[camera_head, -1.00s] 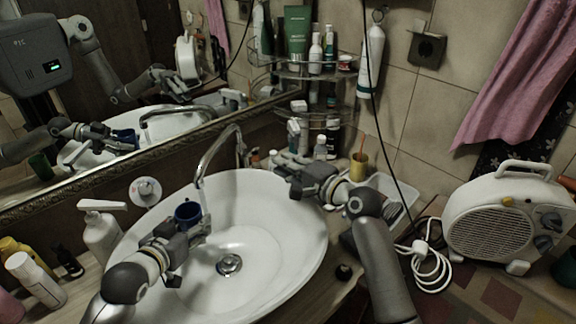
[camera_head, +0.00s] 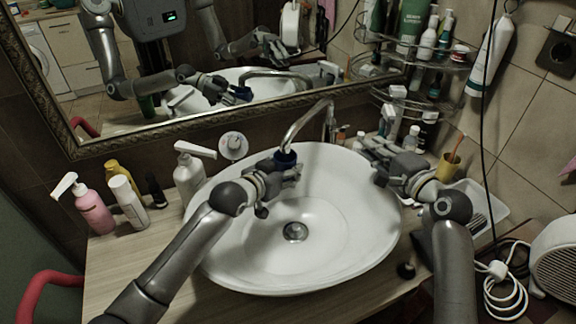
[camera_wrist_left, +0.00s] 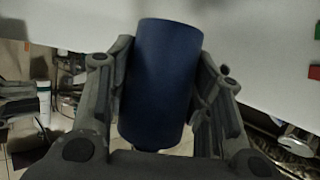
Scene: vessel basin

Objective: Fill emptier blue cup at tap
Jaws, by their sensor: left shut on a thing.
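A dark blue cup (camera_head: 286,160) is above the back of the white basin (camera_head: 330,262), directly under the spout end of the chrome tap (camera_head: 306,119). My left gripper (camera_head: 290,175) is shut on this cup. In the left wrist view the cup (camera_wrist_left: 160,85) lies between both fingers; its inside is hidden. No water stream can be made out. My right gripper (camera_head: 368,158) is at the basin's right back rim, right of the tap and apart from it. Its fingers look spread and empty. No second blue cup shows.
A soap dispenser (camera_head: 190,170) stands left of the basin, with pink (camera_head: 92,208) and white (camera_head: 128,200) bottles farther left. A gold tumbler (camera_head: 449,167) and a white tray (camera_head: 488,203) are at the right. A corner shelf (camera_head: 412,97) hangs behind. The basin's bowl is clear.

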